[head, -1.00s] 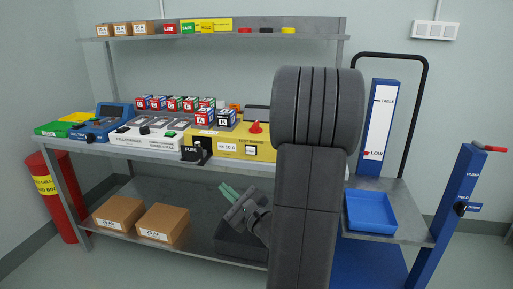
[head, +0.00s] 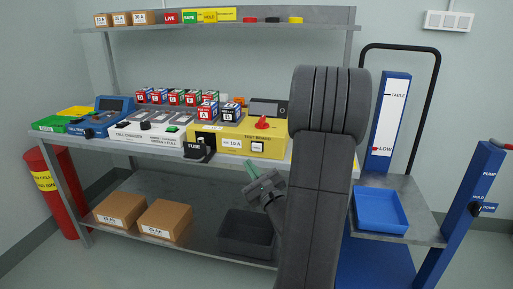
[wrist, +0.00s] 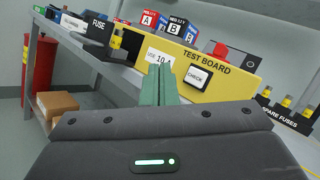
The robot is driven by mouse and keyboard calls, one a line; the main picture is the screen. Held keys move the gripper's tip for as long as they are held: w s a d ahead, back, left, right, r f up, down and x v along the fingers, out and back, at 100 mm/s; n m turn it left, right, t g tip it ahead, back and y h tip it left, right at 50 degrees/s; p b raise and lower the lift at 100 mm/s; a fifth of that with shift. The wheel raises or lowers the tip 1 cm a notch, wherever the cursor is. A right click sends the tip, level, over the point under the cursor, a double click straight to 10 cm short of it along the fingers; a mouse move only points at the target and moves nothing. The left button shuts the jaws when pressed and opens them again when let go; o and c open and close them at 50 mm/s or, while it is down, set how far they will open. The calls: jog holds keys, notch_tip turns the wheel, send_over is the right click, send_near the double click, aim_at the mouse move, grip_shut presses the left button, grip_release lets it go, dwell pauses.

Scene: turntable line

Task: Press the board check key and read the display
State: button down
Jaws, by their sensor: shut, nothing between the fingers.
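The yellow test board (head: 225,138) stands at the front of the bench, with a red knob (head: 262,123) on top. In the wrist view its front (wrist: 222,64) carries a white CHECK key (wrist: 197,77) and a "10 A" label (wrist: 160,58). No lit reading shows on the board. My gripper (wrist: 164,84) is shut and empty, its green fingertips together. In the wrist view they point at the board front, left of the CHECK key. In the head view my gripper (head: 252,170) is low, in front of the bench edge; contact cannot be told.
A black FUSE holder (head: 198,150) juts from the bench front left of my gripper. Blocks A (head: 207,112) and B (head: 231,113) stand on the board. A grey bin (head: 246,233) and cartons (head: 165,220) sit on the lower shelf. A blue tray (head: 380,210) is at right.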

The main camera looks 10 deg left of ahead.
aim_at(252, 146)
jog(key=shift+w+d+p, duration=0.15)
jog(key=shift+w+p, duration=0.5)
jog(key=shift+w, duration=3)
jog(key=shift+w, duration=0.1)
jog(key=shift+w, duration=0.3)
jog(key=shift+w+b, duration=0.35)
jog(key=shift+w, duration=0.15)
jog(key=shift+s, duration=0.15)
jog(key=shift+s+b, duration=0.4)
jog(key=shift+s, duration=0.35)
jog(key=shift+s, duration=0.1)
